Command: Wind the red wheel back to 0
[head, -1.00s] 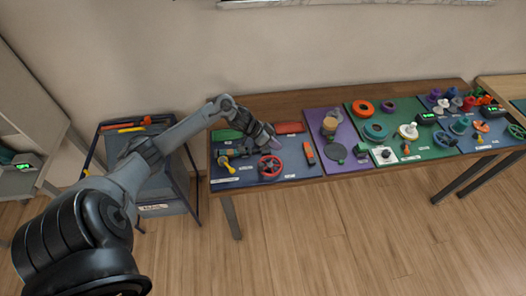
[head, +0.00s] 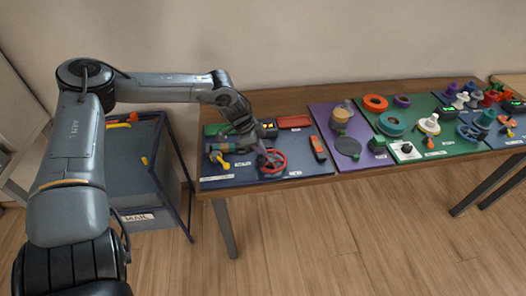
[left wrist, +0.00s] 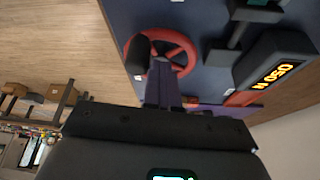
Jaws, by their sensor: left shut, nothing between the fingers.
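The red wheel (head: 284,161) lies on the dark blue panel (head: 234,181) at the left end of the table. My left gripper (head: 267,155) is over the wheel, fingers pointing down, shut and empty. In the left wrist view the wheel (left wrist: 171,33) has spokes and a black knob (left wrist: 138,52) on its rim. The shut purple fingers (left wrist: 162,75) overlap the wheel beside the knob; I cannot tell whether they touch it. A black display box (left wrist: 272,72) beside the wheel shows orange characters, upside down, that look like 050 and a letter. My right gripper is not in view.
An orange-red handled part (head: 318,148) stands right of the wheel, and a yellow-handled valve (head: 222,162) left of it. A purple panel (head: 352,166) and a green panel (head: 440,147) carry more parts. A dark cart (head: 135,185) stands left of the table.

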